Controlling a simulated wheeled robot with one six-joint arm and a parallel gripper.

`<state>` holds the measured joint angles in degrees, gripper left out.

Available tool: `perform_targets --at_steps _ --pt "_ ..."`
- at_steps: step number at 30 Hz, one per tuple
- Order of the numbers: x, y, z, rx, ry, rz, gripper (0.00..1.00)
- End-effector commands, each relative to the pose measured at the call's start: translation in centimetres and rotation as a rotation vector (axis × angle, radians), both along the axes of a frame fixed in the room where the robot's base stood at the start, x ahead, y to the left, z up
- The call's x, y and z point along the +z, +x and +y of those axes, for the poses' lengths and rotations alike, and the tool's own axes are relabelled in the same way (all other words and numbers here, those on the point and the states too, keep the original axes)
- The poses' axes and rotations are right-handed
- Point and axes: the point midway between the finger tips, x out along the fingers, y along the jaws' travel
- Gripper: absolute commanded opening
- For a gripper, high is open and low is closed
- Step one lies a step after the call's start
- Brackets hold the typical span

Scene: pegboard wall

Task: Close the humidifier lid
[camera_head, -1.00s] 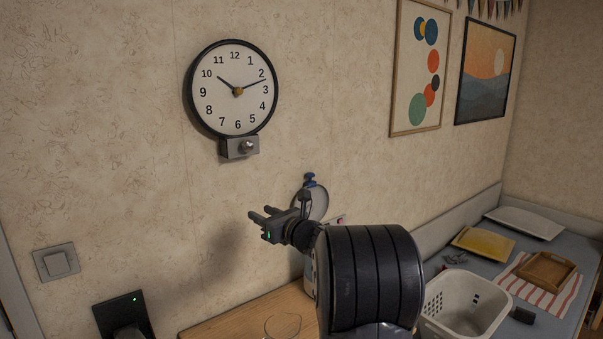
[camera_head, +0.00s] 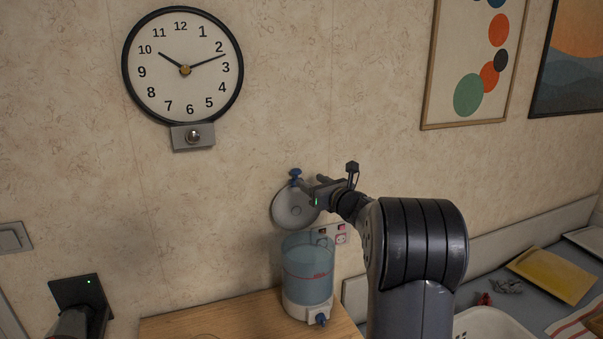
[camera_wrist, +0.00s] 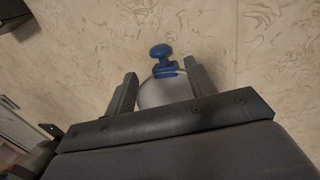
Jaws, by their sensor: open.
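The humidifier (camera_head: 308,272) stands on the wooden table, with a clear bluish tank, a white base and a blue knob low on its front. Its round grey lid (camera_head: 292,209) is raised open, near upright against the wall behind the tank, with a blue knob (camera_head: 296,174) at its top edge. In the wrist view the blue knob (camera_wrist: 161,55) and part of the lid (camera_wrist: 160,92) show between and beyond the fingers. My gripper (camera_head: 313,186) is open and empty, in front of the lid's right side; I cannot tell whether it touches the lid.
A wall socket panel (camera_head: 333,235) is right of the tank. The wooden table (camera_head: 215,320) is mostly clear to the left. A clock (camera_head: 183,68) hangs above left.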

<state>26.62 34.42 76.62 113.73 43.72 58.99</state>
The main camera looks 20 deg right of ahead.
Motion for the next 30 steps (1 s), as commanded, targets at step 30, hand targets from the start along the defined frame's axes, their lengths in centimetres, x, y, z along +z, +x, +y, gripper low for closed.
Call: perform_targets --at_steps 30 --pt "0.0 6.0 1.4 0.000 0.001 0.000 0.34"
